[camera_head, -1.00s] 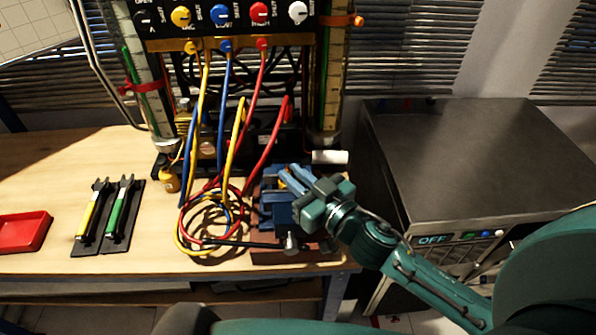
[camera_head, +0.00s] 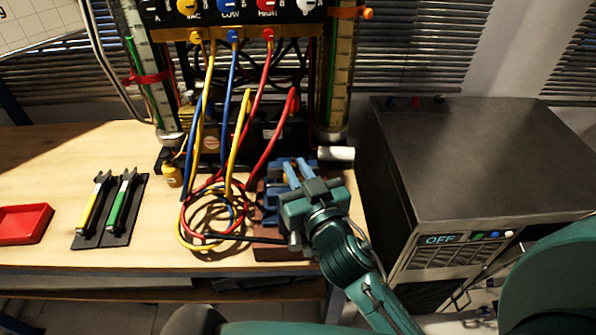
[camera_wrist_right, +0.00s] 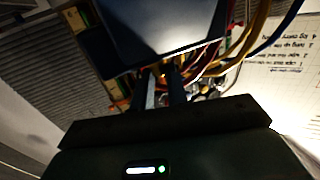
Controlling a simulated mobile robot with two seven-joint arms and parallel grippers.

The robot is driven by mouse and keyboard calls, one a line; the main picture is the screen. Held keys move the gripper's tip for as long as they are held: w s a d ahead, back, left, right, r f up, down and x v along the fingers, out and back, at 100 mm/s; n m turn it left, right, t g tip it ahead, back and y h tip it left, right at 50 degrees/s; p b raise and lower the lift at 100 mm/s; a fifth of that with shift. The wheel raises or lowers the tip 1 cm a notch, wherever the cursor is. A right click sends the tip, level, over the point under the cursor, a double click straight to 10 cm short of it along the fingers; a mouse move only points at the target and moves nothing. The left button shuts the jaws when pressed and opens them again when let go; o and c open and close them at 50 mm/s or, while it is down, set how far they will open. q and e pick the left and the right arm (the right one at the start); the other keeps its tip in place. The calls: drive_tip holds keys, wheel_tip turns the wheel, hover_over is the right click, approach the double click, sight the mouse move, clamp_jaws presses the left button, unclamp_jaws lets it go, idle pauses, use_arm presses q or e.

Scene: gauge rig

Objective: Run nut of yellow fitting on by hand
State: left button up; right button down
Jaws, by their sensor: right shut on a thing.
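My right gripper (camera_head: 291,168) is at the blue vise (camera_head: 270,205) near the bench's front right, its fingers pointing away from me. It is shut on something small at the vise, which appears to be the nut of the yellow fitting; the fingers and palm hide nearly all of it. In the right wrist view the two fingers (camera_wrist_right: 163,88) are close together, with a dim yellowish spot by their tips. The yellow hose (camera_head: 238,135) hangs from the panel beside the blue and red hoses. My left gripper is not in view.
Coiled hoses (camera_head: 212,215) lie left of the vise. Yellow- and green-handled wrenches (camera_head: 112,205) lie on a dark mat, with a red tray (camera_head: 25,222) farther left. A dark metal cabinet (camera_head: 460,160) marked OFF stands right of the bench. The left bench top is mostly clear.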

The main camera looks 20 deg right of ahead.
drive_tip(key=shift+r, duration=0.15)
drive_tip(key=c, duration=1.4)
unclamp_jaws()
